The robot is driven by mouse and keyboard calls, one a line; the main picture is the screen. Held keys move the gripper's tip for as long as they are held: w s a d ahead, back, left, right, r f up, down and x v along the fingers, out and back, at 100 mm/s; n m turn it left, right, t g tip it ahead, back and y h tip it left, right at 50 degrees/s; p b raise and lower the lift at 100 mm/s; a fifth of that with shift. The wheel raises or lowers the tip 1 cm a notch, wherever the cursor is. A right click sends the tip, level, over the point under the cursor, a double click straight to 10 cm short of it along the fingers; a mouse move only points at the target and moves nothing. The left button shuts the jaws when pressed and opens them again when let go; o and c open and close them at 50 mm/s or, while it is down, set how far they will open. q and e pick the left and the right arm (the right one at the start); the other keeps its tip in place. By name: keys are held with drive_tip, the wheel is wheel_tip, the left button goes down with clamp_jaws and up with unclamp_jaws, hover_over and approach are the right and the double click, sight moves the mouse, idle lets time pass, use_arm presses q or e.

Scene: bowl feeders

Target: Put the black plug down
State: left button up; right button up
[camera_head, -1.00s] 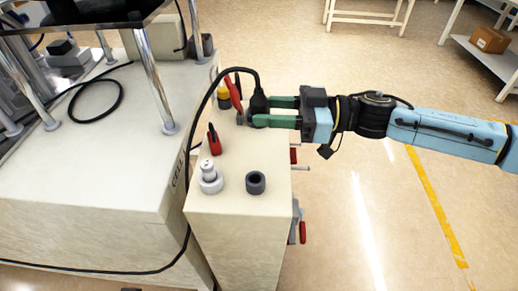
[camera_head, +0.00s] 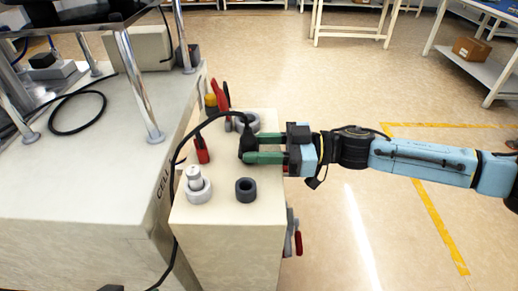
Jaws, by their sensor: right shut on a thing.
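The black plug (camera_head: 246,143) is held upright by my right gripper (camera_head: 250,149), whose green fingers reach in from the right and are shut on it. It is over the cream cabinet top (camera_head: 222,212), between a grey ring socket (camera_head: 250,121) behind and a dark grey ring socket (camera_head: 246,190) in front. I cannot tell how high it is above the top. Its black cable (camera_head: 181,146) arcs left and down the cabinet's side. My left gripper is not in view.
A light grey socket with a white plug (camera_head: 195,181) stands left of the dark ring. Red handles (camera_head: 202,150) and a yellow-capped part (camera_head: 210,100) stand along the left and back. A large machine bench (camera_head: 90,180) adjoins on the left. Floor is open at right.

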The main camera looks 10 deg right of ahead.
idle(0.3)
drive_tip(key=o, duration=1.1)
drive_tip(key=shift+f, duration=0.1)
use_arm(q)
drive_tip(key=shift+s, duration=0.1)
use_arm(e)
drive_tip(key=shift+r, duration=0.2)
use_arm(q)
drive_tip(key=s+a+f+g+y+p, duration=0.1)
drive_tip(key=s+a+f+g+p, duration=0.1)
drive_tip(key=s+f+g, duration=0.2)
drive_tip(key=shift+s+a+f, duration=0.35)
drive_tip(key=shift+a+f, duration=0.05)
use_arm(e)
drive_tip(key=d, duration=0.4)
drive_tip(key=s+d, duration=0.1)
drive_tip(key=d, duration=0.2)
drive_tip(key=s+d, duration=0.1)
drive_tip(key=d, duration=0.3)
drive_tip(key=shift+s+d, duration=0.2)
drive_tip(key=shift+d, duration=0.15)
